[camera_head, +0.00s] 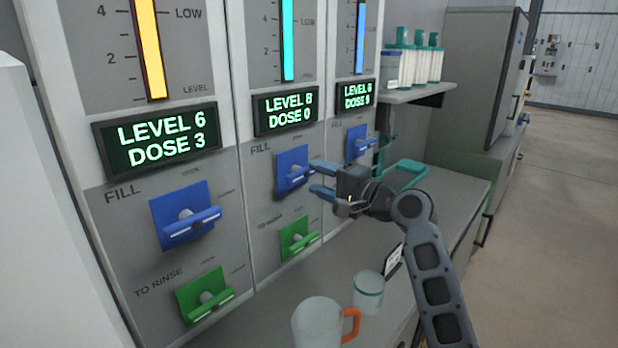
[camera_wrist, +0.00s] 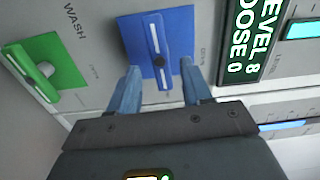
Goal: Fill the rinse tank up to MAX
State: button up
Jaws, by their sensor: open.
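Three dispenser panels stand side by side, each with a level gauge, a display, a blue FILL lever above and a green lever below. The left display (camera_head: 155,140) reads LEVEL 6 DOSE 3, the middle one (camera_head: 285,109) LEVEL 8 DOSE 0, the right one (camera_head: 356,95) LEVEL 6 and an unclear dose. The left green lever (camera_head: 206,297) is marked TO RINSE. My gripper (camera_head: 318,178) is open at the middle blue FILL lever (camera_head: 291,180). In the wrist view its fingers (camera_wrist: 160,67) straddle one end of that lever (camera_wrist: 157,45); contact is unclear. No MAX mark shows.
The middle green lever (camera_head: 300,240) is close under my gripper. Bottles (camera_head: 414,65) stand on a shelf at the back. Open floor lies to the right.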

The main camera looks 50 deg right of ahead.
jog(key=shift+s, duration=1.65)
jog(key=shift+s+d, duration=0.1)
